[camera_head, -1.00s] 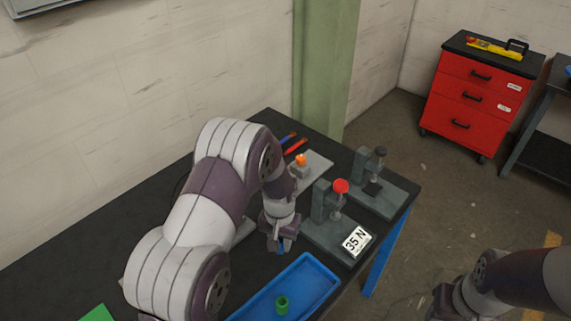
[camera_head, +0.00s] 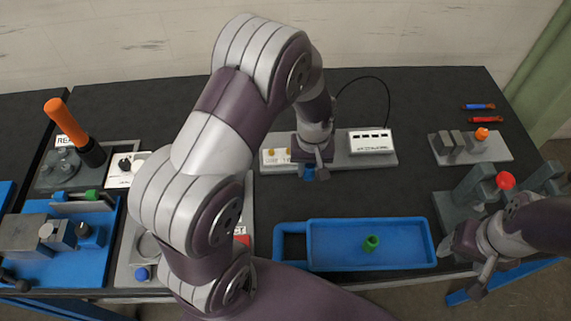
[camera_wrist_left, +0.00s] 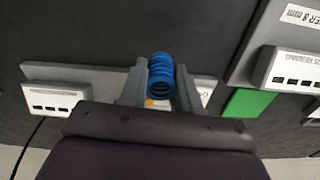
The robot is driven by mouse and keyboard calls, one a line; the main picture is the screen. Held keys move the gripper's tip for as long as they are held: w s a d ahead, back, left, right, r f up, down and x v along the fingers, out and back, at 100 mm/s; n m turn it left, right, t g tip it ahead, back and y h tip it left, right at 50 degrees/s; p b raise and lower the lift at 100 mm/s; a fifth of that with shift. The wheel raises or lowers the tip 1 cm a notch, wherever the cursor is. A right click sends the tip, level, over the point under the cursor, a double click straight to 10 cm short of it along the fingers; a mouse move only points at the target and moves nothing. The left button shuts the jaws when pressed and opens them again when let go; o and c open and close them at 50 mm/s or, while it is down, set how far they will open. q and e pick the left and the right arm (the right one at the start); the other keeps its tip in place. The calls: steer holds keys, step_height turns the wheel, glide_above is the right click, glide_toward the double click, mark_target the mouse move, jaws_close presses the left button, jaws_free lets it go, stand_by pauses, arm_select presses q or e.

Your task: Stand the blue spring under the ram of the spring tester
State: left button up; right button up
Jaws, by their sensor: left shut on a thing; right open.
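The blue spring (camera_head: 309,173) is between the fingers of my left gripper (camera_head: 318,166), which is shut on it. It shows more clearly in the left wrist view (camera_wrist_left: 161,76), where the two grey fingertips (camera_wrist_left: 160,88) flank its coils. They hold it in front of the grey fixture at the back middle of the table. The spring tester with a red knob (camera_head: 505,180) stands at the right; its ram and base are largely hidden by my right arm. My right gripper (camera_head: 471,268) is open and empty at the table's front right edge.
A blue tray (camera_head: 425,262) with a green spring (camera_head: 371,243) lies between my grippers. A second grey tester (camera_head: 545,177) stands right of the red-knobbed one. The table between tray and back fixture is clear.

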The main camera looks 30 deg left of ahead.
arm_select(q)
steer(key=p, duration=0.1)
glide_above(286, 179)
steer(key=f, duration=0.3)
steer(key=shift+s+d+f, duration=0.1)
steer(key=shift+d+f, duration=0.1)
steer(key=shift+f, duration=0.2)
steer(key=shift+a+f, duration=0.25)
step_height(286, 179, down, 4)
steer(key=shift+s+d+r+p, duration=0.1)
steer(key=shift+r+p, duration=0.05)
steer(key=shift+p, duration=0.35)
steer(key=shift+f, duration=0.3)
steer(key=o, duration=0.9)
steer(key=shift+c, duration=0.2)
steer(key=shift+o, duration=0.9)
steer(key=shift+r, duration=0.1)
